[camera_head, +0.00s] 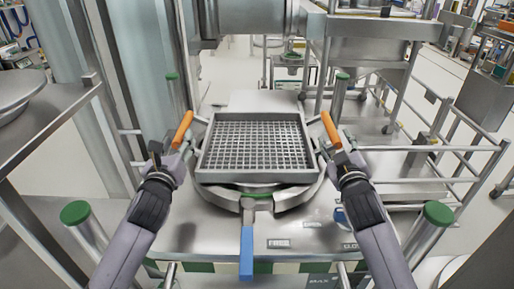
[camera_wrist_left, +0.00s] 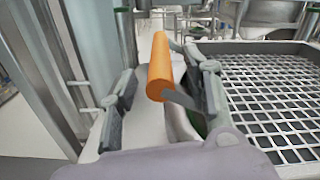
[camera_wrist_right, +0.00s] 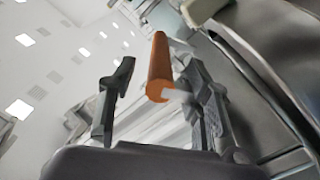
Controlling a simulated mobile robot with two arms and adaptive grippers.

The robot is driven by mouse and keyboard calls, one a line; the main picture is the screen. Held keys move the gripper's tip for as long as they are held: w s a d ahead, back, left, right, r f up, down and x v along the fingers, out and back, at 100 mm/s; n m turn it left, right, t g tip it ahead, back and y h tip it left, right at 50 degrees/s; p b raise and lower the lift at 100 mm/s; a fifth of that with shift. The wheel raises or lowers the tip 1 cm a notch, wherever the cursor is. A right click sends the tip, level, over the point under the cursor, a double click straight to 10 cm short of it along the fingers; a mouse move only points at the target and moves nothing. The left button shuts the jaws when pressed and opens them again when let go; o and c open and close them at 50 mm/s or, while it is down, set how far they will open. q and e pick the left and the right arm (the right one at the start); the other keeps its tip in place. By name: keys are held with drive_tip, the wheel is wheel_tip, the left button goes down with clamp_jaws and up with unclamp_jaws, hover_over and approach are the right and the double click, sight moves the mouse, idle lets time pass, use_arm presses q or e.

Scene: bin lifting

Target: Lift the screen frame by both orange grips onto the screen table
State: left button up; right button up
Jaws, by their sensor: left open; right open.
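The screen frame (camera_head: 257,177) is a square grey metal tray with a mesh floor. It rests level on a round metal support in the middle of the head view; its mesh also shows in the left wrist view (camera_wrist_left: 275,95). An orange grip (camera_head: 182,129) sticks out on its left side and another orange grip (camera_head: 331,130) on its right. My left gripper (camera_wrist_left: 160,95) is open, with the left orange grip (camera_wrist_left: 160,68) between its fingers. My right gripper (camera_wrist_right: 158,95) is open, with the right orange grip (camera_wrist_right: 159,68) between its fingers. I cannot tell which surface is the screen table.
A blue lever (camera_head: 246,252) points forward below the frame. Green-capped posts (camera_head: 437,213) stand around the machine, another at front left (camera_head: 76,213). Metal railings (camera_head: 425,165) stand at right, and a steel shelf (camera_head: 45,125) at left.

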sight(181, 129)
use_arm(q)
drive_tip(key=shift+w, duration=2.4)
use_arm(e)
drive_tip(key=shift+w, duration=2.4)
use_arm(q)
drive_tip(key=shift+c, duration=0.4)
use_arm(e)
drive_tip(key=shift+c, duration=0.4)
use_arm(q)
clamp_jaws()
use_arm(e)
clamp_jaws()
use_arm(q)
drive_tip(key=shift+r, duration=0.25)
use_arm(e)
drive_tip(key=shift+r, duration=0.2)
